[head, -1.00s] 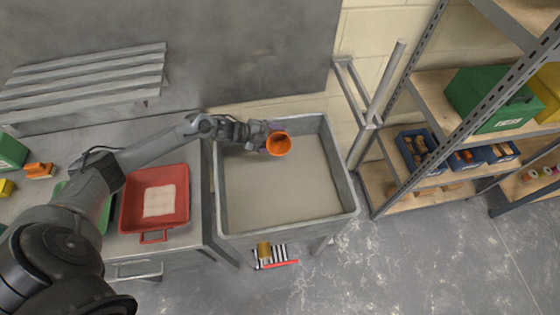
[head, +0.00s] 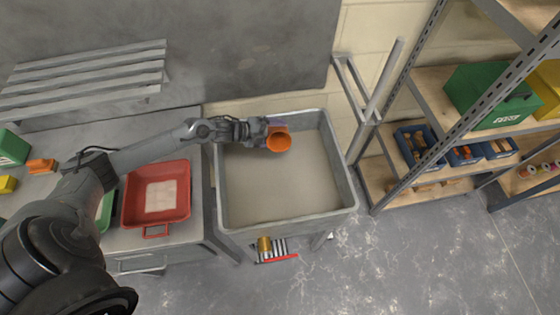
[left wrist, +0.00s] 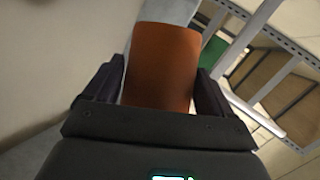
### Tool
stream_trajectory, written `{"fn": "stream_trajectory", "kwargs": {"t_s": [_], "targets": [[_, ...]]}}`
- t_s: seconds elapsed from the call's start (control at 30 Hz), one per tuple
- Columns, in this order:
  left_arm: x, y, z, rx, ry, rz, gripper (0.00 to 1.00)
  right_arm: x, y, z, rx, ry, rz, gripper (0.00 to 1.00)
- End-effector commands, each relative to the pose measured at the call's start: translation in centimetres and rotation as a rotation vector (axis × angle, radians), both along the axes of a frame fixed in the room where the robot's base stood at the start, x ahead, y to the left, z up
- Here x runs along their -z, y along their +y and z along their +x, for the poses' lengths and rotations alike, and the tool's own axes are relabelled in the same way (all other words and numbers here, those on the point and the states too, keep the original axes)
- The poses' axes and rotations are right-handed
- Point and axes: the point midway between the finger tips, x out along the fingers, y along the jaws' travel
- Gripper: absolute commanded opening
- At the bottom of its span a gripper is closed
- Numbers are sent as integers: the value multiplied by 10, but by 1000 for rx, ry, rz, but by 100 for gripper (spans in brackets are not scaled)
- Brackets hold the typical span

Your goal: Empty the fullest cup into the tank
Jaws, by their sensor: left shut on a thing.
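My left gripper (head: 267,131) is shut on an orange cup (head: 279,141) and holds it over the far part of the grey tank (head: 230,217). In the head view the cup is tilted, with its open mouth facing the camera and its inside looking orange; I see no contents in it. In the left wrist view the cup (left wrist: 161,68) stands between the two dark fingers, its side towards the camera. The tank's grey bottom shows bare. My right gripper is not in view.
A red tray (head: 128,207) with a pale square patch inside stands on the grey bench left of the tank. A green container (head: 104,212) is partly hidden by my left arm. A shelf rack (head: 450,135) with bins stands right of the tank.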

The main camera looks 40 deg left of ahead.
Motion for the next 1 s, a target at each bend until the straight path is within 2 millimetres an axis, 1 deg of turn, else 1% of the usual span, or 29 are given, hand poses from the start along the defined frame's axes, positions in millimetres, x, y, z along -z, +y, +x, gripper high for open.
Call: {"fn": "stream_trajectory", "kwargs": {"t_s": [0.27,0.53,1.0], "targets": [[-5,-1,-1,0,-47,47,50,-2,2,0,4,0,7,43],[-9,-8,-8,1,-98,101,50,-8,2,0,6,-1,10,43],[-11,-12,-12,0,-129,134,50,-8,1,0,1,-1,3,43]]}}
